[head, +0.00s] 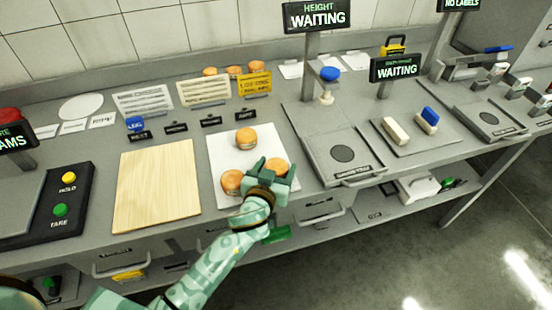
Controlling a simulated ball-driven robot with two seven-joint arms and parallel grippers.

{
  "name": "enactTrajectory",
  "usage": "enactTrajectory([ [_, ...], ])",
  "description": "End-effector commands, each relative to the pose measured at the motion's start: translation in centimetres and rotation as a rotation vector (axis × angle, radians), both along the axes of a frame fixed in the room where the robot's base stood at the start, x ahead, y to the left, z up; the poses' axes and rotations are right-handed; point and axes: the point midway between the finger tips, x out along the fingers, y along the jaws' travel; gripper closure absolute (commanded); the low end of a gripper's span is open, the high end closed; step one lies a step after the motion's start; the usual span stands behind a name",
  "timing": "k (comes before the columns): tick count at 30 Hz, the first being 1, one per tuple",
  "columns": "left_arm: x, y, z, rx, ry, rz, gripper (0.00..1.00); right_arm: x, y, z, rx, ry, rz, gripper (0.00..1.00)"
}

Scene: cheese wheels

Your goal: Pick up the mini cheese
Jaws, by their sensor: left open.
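Three small round orange-brown cheeses are on a white sheet (222,148) on the counter. One mini cheese (246,137) is at the back of the sheet, one (232,182) at the front left, and one (277,166) at the front right. My left gripper (277,170) is open over the front-right cheese, its fingers appearing on either side of it. The hand hides that cheese's near side, and I cannot tell whether the fingers touch it. My right gripper is not in view.
A wooden board (157,187) lies left of the sheet. A button panel (62,204) is at the far left. Right of the sheet is a grey plate fixture (342,154). Several similar cheeses (234,71) stand at the back behind paper cards and a yellow sign (254,84).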

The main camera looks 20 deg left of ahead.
Motion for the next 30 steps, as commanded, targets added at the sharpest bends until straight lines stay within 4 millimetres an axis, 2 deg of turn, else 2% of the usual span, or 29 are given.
enactTrajectory([
  [1,-0.1,-0.1,-0.1,0.000,0.001,0.000,0.35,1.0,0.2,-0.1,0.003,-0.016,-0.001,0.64],
  [3,-0.1,-0.1,0.0,0.000,0.000,0.000,0.35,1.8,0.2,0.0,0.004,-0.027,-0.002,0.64],
  [6,-0.1,-0.1,0.0,-0.001,0.000,0.000,0.35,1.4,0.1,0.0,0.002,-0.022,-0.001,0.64],
  [7,-0.1,-0.1,0.0,0.000,0.000,0.000,0.38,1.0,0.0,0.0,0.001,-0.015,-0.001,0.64],
  [10,-0.1,-0.1,0.0,-0.001,0.000,0.000,0.65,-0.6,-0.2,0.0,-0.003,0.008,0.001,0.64],
  [11,-0.1,-0.1,0.0,-0.001,0.001,0.000,0.70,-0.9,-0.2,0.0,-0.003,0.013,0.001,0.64],
  [15,-0.1,-0.1,0.0,0.000,0.001,0.000,0.70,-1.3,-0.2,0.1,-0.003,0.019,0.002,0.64],
  [22,-0.1,-0.1,0.4,-0.002,0.002,0.000,0.71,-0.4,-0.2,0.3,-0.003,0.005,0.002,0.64],
  [26,-0.1,-0.1,2.0,-0.003,-0.001,0.001,0.71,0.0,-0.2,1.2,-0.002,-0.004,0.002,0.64],
  [28,0.0,-0.1,3.5,-0.003,-0.004,0.000,0.71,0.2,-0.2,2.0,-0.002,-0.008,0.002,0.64],
  [30,-1.0,0.1,4.7,-0.002,-0.002,0.000,0.71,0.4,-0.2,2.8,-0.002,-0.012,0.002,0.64],
])
